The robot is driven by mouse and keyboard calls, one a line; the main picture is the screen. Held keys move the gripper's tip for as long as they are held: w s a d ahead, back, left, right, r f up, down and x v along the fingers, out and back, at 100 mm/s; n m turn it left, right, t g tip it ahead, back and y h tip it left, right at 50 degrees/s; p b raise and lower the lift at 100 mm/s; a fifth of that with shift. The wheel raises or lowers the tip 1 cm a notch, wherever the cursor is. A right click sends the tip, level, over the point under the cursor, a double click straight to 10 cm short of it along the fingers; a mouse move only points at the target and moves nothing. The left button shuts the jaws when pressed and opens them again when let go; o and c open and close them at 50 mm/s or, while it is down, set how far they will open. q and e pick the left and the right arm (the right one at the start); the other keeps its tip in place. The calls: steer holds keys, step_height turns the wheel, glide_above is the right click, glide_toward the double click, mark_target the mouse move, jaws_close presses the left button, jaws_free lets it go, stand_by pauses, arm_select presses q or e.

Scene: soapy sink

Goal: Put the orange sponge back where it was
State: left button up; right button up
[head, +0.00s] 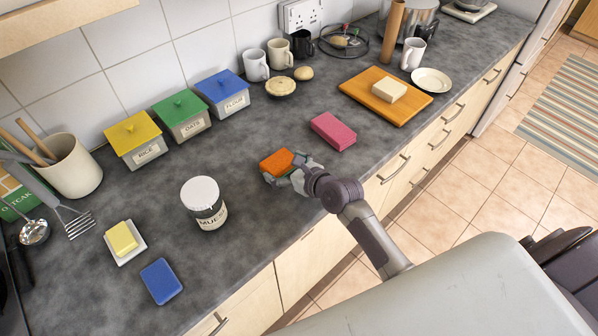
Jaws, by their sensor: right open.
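The orange sponge (276,161) lies on the grey counter, left of the pink sponge and right of the muesli jar. My right gripper (286,172) is at the sponge, its open fingers around or just beside the sponge's near side. The fingers hide part of the sponge, and I cannot tell whether they touch it. My left gripper is not in view.
A pink sponge (333,131) and a blue sponge (161,281) lie on the counter (245,250). Nearby stand a muesli jar (204,204), a butter dish (141,250), a cutting board (414,104) and canisters (186,119). Bare counter surrounds the orange sponge.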

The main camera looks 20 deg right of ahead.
steer(key=v, duration=1)
steer(key=shift+f, duration=0.1)
